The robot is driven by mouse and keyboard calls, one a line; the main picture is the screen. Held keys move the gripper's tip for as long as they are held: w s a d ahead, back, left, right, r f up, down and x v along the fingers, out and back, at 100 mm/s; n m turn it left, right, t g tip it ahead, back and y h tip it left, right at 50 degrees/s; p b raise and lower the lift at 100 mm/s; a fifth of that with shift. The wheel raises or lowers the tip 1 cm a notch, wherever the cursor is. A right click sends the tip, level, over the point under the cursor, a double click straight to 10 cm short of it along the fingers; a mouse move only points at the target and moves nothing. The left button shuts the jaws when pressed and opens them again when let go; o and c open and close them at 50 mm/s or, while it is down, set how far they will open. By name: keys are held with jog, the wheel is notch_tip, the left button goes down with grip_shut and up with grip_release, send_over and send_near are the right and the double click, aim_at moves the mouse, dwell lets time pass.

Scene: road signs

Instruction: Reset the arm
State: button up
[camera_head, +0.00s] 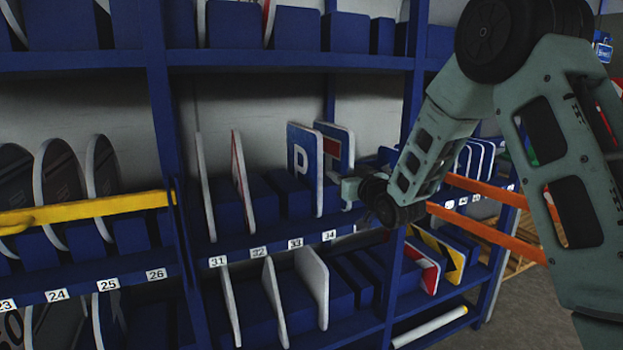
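My arm (435,145) reaches in from the right towards the middle row of the blue shelf rack (157,100). My gripper (349,190) is at its end, in front of the bay above labels 33 and 34. It is close to a blue parking sign (301,160) with a white P and a blue sign with a red bar (334,148), both upright. The fingers are small and dark here, so I cannot tell if they are open, or if they touch a sign.
Two thin signs (241,180) seen nearly edge-on stand left of the parking sign. Round signs (55,190) stand behind a yellow bar (90,211) at left. Orange bars (490,232) lie right of the wrist. Bare floor (525,300) shows at lower right.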

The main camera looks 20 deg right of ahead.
jog(key=s+a+f+n+g+y+p, duration=0.1)
jog(key=s+a+f+n+g, duration=0.1)
jog(key=s+a+g, duration=0.55)
jog(key=s+a+f+n+g+y+p, duration=0.1)
jog(key=s+a+f+g+y, duration=0.15)
jog(key=s+a, duration=0.9)
jog(key=s+a+n+g+h, duration=0.1)
jog(key=s+g, duration=0.1)
jog(key=s, duration=0.6)
jog(key=s+a+f+n+g+h, duration=0.1)
jog(key=s+g, duration=0.2)
jog(key=s, duration=0.6)
jog(key=s+a+n+g+h+p, duration=0.1)
jog(key=s+n+g+h, duration=0.1)
jog(key=s, duration=0.6)
jog(key=shift+s+f+g, duration=0.15)
jog(key=shift+f+g, duration=0.2)
jog(key=shift+g, duration=0.15)
